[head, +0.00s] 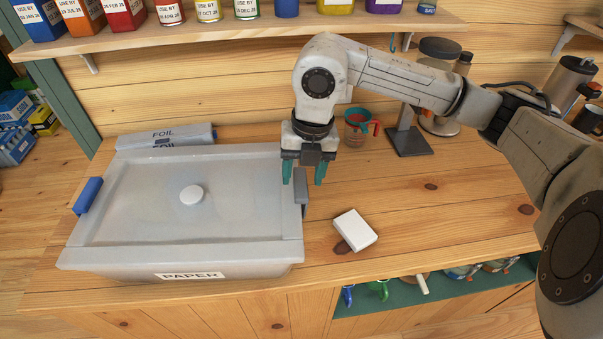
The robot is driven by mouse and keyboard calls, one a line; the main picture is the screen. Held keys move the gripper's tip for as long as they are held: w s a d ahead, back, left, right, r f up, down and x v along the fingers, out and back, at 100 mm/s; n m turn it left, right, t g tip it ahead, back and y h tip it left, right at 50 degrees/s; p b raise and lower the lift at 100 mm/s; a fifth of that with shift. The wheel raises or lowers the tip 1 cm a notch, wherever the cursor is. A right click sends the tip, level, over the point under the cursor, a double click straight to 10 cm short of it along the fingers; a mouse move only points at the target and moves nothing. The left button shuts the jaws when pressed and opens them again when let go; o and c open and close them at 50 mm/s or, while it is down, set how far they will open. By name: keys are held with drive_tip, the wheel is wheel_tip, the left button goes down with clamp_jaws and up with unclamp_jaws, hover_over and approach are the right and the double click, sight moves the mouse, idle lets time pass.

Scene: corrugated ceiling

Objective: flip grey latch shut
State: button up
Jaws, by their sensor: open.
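The grey latch (301,187) is on the right side of a translucent lidded box (140,215) labelled PAPER. It stands along the box's right rim; I cannot tell its exact angle. A blue latch (87,196) is on the box's left side and looks tilted outward. My gripper (303,178) points down with its two teal fingers apart and empty. It is above and close to the grey latch, partly in front of the box's back right corner. I cannot tell whether a finger touches the latch.
A white block (355,230) lies on the wooden counter right of the box. A foil box (165,137) is behind the lid. A red and teal mug (357,128) and a grey stand (408,140) are behind my gripper.

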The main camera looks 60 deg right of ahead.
drive_tip(key=shift+w+f, duration=0.1)
drive_tip(key=shift+f, duration=0.85)
